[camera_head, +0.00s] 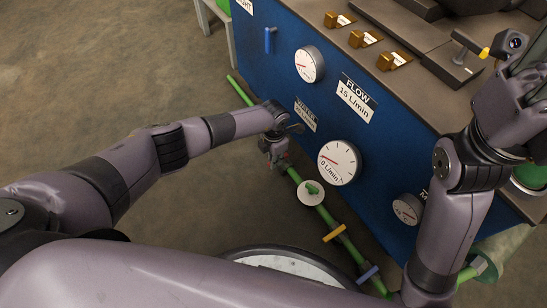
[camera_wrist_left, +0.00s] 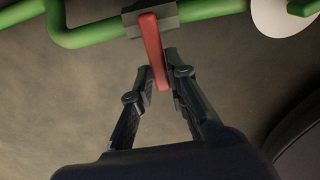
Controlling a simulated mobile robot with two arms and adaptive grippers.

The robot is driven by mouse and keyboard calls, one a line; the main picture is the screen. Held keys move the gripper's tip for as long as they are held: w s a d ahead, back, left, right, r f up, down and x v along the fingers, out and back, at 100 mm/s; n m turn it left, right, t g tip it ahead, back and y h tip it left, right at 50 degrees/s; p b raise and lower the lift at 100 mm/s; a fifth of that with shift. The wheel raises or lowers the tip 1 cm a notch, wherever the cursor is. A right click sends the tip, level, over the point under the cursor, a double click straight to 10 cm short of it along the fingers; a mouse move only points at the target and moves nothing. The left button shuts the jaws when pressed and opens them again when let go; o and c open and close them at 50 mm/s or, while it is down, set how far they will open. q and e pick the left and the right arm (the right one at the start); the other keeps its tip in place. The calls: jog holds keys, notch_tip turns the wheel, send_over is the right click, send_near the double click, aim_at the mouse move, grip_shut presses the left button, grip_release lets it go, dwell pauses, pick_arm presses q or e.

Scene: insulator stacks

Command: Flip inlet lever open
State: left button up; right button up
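A red lever (camera_wrist_left: 153,45) is mounted on a dark grey valve block (camera_wrist_left: 170,17) on the green pipe (camera_wrist_left: 90,35). In the left wrist view the lever points down from the block, roughly square to the pipe. My left gripper (camera_wrist_left: 160,72) has one fingertip on each side of the lever, and both look to be touching it. In the head view my left gripper (camera_head: 277,158) is at the pipe and hides most of the lever. My right gripper (camera_head: 520,95) is raised at the right edge; its finger opening is unclear.
A blue panel (camera_head: 268,90) with round gauges stands just behind the pipe. A white disc with a green handle (camera_head: 311,192), a yellow lever (camera_head: 334,233) and a blue lever (camera_head: 369,273) sit further along the pipe. Brown floor (camera_head: 110,70) is clear at left.

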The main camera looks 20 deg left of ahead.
pick_arm(q)
jog(key=o, duration=0.4)
jog(key=shift+c, duration=0.2)
jog(key=shift+r, duration=0.1)
notch_tip(320, 180, up, 12)
dwell(0.4)
dwell(0.4)
